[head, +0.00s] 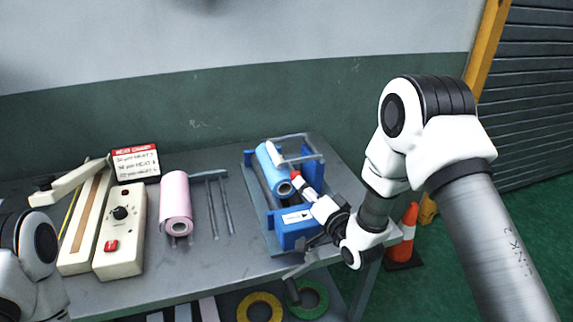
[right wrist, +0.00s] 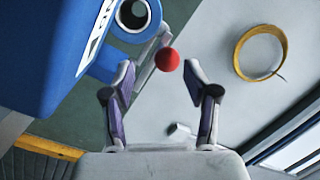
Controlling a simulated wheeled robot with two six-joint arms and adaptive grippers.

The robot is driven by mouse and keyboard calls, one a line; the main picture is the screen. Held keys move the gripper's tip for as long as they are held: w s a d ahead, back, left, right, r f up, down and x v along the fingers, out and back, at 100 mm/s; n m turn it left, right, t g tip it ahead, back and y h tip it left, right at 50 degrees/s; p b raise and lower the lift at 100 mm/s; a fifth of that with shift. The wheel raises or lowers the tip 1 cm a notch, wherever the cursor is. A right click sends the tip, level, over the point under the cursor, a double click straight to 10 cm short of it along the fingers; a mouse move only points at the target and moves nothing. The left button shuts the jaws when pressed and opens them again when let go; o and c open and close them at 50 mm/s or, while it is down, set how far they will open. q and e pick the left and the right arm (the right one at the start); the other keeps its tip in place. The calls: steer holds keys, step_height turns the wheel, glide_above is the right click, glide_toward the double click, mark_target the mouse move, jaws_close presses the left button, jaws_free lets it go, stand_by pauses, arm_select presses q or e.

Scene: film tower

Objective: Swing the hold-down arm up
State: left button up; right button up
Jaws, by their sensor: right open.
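A blue stand (head: 293,234) on the table carries a blue film roll (head: 269,170). The grey hold-down arm (head: 299,136) shows as a bar frame at the stand's far end. In the right wrist view a grey bar (right wrist: 149,50) ends in a red ball knob (right wrist: 167,60), which also shows in the head view (head: 296,175). My right gripper (head: 302,186) is at the knob. In the right wrist view it is open (right wrist: 160,78), with the knob ahead between its fingertips; I see no grip on it. My left gripper is out of view.
A pink roll (head: 176,196) and a heat sealer (head: 120,233) with a sign (head: 136,164) stand to the left on the grey table (head: 215,262). Tape rings (head: 260,306) lie below. An orange cone (head: 407,234) stands right of the table.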

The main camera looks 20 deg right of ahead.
mark_target(296, 176)
steer(key=shift+w+a+r+p, duration=0.25)
steer(key=shift+w+r+p, duration=0.4)
steer(key=shift+w+r, duration=0.3)
steer(key=w, duration=0.1)
steer(key=w+f, duration=0.1)
steer(key=w, duration=0.1)
steer(key=shift+w+a+f, duration=0.15)
steer(key=shift+w+a, duration=0.05)
steer(key=shift+a, duration=0.2)
steer(key=shift+s+d+r, duration=0.1)
steer(key=shift+s+r, duration=0.15)
steer(key=shift+s, duration=0.1)
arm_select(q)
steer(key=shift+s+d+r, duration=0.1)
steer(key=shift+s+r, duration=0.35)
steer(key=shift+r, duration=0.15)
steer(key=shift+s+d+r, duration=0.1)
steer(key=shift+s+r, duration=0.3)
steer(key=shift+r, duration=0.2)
arm_select(e)
jaws_close()
